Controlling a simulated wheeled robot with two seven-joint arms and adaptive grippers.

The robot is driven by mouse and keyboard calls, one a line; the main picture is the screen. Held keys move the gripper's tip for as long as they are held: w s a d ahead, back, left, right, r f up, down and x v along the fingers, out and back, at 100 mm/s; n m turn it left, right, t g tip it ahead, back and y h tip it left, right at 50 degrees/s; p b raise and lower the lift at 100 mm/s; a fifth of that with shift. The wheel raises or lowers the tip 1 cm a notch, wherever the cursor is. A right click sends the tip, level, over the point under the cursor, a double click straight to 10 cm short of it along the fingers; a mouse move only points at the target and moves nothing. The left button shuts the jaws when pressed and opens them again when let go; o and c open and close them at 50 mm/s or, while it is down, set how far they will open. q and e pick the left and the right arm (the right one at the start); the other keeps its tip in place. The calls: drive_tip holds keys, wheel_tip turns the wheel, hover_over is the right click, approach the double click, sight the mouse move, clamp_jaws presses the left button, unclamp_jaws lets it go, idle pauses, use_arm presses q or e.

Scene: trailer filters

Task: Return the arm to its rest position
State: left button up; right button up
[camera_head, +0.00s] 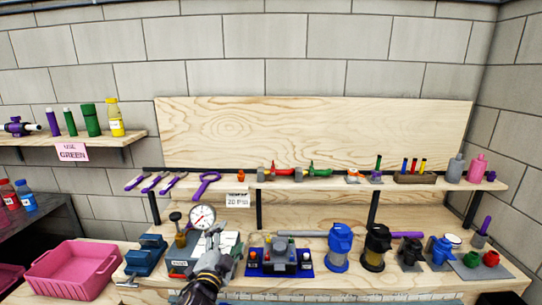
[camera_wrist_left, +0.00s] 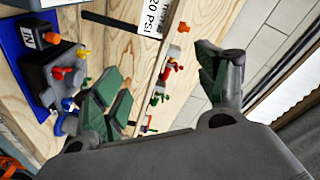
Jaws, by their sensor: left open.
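My left gripper (camera_head: 213,243) is raised over the front of the workbench, just below the round pressure gauge in the picture. In the left wrist view my left gripper (camera_wrist_left: 166,92) has its two grey-green fingers spread apart with nothing between them. My right gripper is in neither view.
The gauge (camera_head: 202,217) and a grey box (camera_head: 180,266) stand close by my gripper. A blue-based fixture (camera_head: 280,262) is to its right, with blue (camera_head: 339,247) and black (camera_head: 376,248) filter housings beyond. A pink bin (camera_head: 74,270) is at left. Tools line the shelf above.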

use_arm(q)
drive_tip(key=s+a+f+n+g+y, duration=0.3)
drive_tip(key=s+a+f+n+g, duration=0.15)
drive_tip(key=f, duration=0.35)
drive_tip(key=s+a+f+n+g, duration=0.25)
drive_tip(key=s+f+g, duration=0.35)
drive_tip(key=s, duration=0.7)
drive_tip(key=s+a+f+n+g, duration=0.2)
drive_tip(key=s+f+n+g, duration=0.2)
drive_tip(key=s+f, duration=0.6)
drive_tip(key=s+a+f+g, duration=0.1)
drive_tip(key=s+f, duration=0.1)
drive_tip(key=f, duration=1.3)
drive_tip(key=s+f, duration=0.2)
drive_tip(key=f, duration=1.3)
drive_tip(key=s+a+f, duration=0.2)
drive_tip(key=s+f, duration=0.8)
drive_tip(key=s, duration=0.1)
drive_tip(key=s+a+f+g, duration=0.1)
drive_tip(key=s+a+f, duration=0.2)
drive_tip(key=s+f, duration=0.7)
drive_tip(key=shift+s+a+f+m, duration=0.25)
drive_tip(key=shift+s+m, duration=0.15)
drive_tip(key=shift+s, duration=0.15)
